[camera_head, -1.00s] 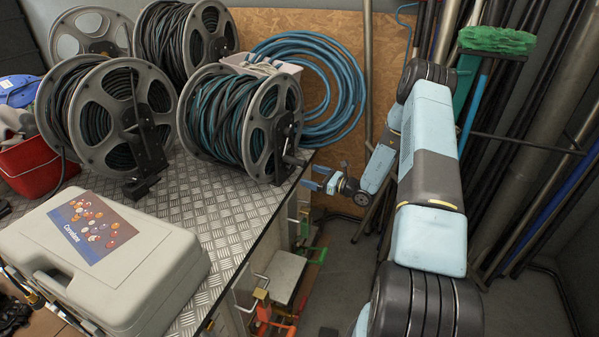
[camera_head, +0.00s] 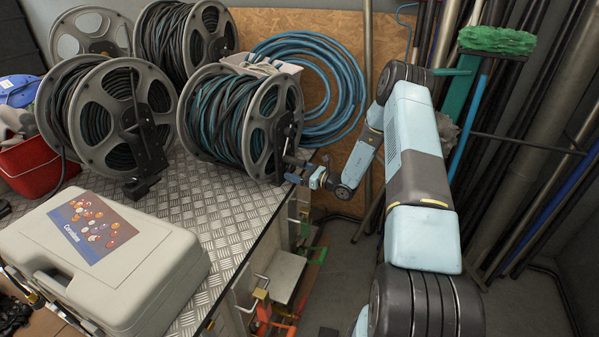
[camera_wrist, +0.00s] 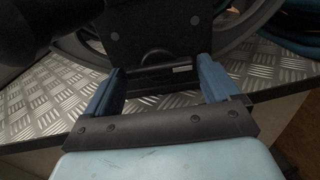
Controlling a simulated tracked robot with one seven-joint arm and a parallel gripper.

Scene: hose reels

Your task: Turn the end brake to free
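The end reel (camera_head: 225,115), with dark and teal hose on grey flanges, stands at the bench's right edge. Its black bracket (camera_head: 284,135) faces my arm. A dark lever-like part low on that bracket may be the end brake; it is too small to tell its setting. My gripper (camera_head: 294,171) is at the bench edge, close beside the bracket's lower end. In the wrist view, the blue fingers of my gripper (camera_wrist: 163,77) are apart, with the black bracket (camera_wrist: 150,30) and a dark bar (camera_wrist: 155,77) with a small pale label beyond and between them. Contact cannot be told.
Another front reel (camera_head: 105,115) and two reels behind stand on the chequered metal bench (camera_head: 205,210). A grey case (camera_head: 100,255) lies in front. Blue coiled hose (camera_head: 340,90) hangs behind. Poles and a green broom (camera_head: 497,40) stand right of my arm.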

